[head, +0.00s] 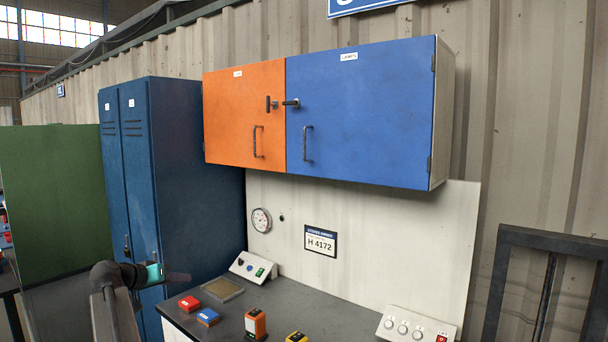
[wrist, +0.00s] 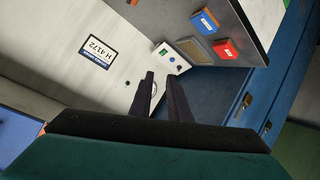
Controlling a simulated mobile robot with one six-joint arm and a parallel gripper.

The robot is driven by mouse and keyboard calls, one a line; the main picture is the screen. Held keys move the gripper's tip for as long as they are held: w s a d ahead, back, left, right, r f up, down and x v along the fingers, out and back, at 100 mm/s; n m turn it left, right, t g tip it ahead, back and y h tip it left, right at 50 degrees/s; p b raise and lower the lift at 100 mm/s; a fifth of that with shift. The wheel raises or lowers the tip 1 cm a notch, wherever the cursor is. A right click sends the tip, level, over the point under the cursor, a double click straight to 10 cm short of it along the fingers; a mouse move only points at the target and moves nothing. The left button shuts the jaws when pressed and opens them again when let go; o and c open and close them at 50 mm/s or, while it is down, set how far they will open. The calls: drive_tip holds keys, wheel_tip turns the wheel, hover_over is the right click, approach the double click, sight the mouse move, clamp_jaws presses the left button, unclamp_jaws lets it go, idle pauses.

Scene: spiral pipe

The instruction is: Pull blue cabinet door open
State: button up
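The blue cabinet door (head: 375,115) is the right door of a wall cabinet and looks shut. A dark vertical handle (head: 308,143) sits low near its left edge. A dark lever (head: 291,102) lies horizontal at its left edge, higher up. Hinges show on its right edge. My gripper (head: 178,278) is low at the left, well below and apart from the door. In the wrist view my gripper's two dark fingers (wrist: 160,78) stand apart with nothing between them. A blue patch at the lower left there may be part of the cabinet.
The orange door (head: 235,120) beside it has its own handle and a vertical lever. A tall blue locker (head: 190,190) stands behind my gripper. The workbench (head: 270,300) below holds small red, blue, orange and yellow items. A dark frame (head: 550,240) stands at right.

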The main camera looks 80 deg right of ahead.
drive_tip(key=s+d+r+m+g+h, duration=0.1)
drive_tip(key=s+d+r+m+g, duration=0.15)
drive_tip(key=s+r, duration=0.6)
drive_tip(key=s+d+r+m+g+h, duration=0.15)
drive_tip(key=s+d+r, duration=0.3)
drive_tip(key=r, duration=0.75)
drive_tip(key=m+g, duration=0.4)
drive_tip(key=m, duration=0.2)
approach(304, 147)
drive_tip(key=v, duration=0.3)
drive_tip(key=shift+w+r+y, duration=0.3)
drive_tip(key=shift+w+y, duration=0.05)
drive_tip(key=shift+s+d, duration=0.1)
drive_tip(key=shift+d, duration=0.05)
drive_tip(key=shift+p+x, duration=2.2)
drive_tip(key=shift+x, duration=4.6)
clamp_jaws()
